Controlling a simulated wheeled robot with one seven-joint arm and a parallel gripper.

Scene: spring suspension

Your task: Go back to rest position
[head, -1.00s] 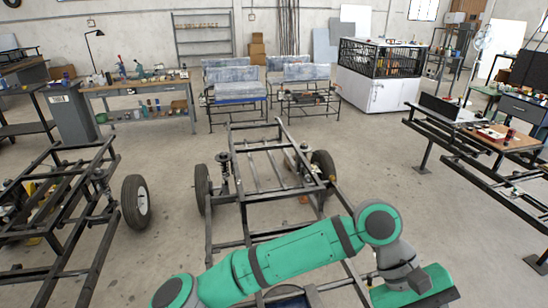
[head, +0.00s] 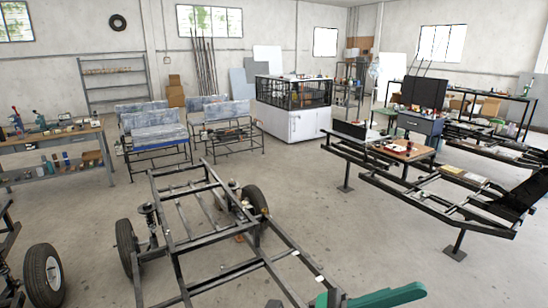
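A small green part of my arm (head: 385,297) shows at the bottom edge of the head view, right of centre. My gripper is out of the picture, so its fingers and anything in them are hidden. The black vehicle frame (head: 185,246) stands on the floor in front of me, with a wheel on each side. Spring suspension units (head: 150,225) stand upright by its wheels. The green arm part overlaps the near right end of this frame in the picture; I cannot tell whether they touch.
A second frame's wheel (head: 43,273) is at the lower left. A long black rack (head: 375,172) with a wooden board stands at the right. A workbench (head: 60,143) is at the left, a white caged cabinet (head: 290,118) behind. The concrete floor (head: 300,205) between frame and rack is clear.

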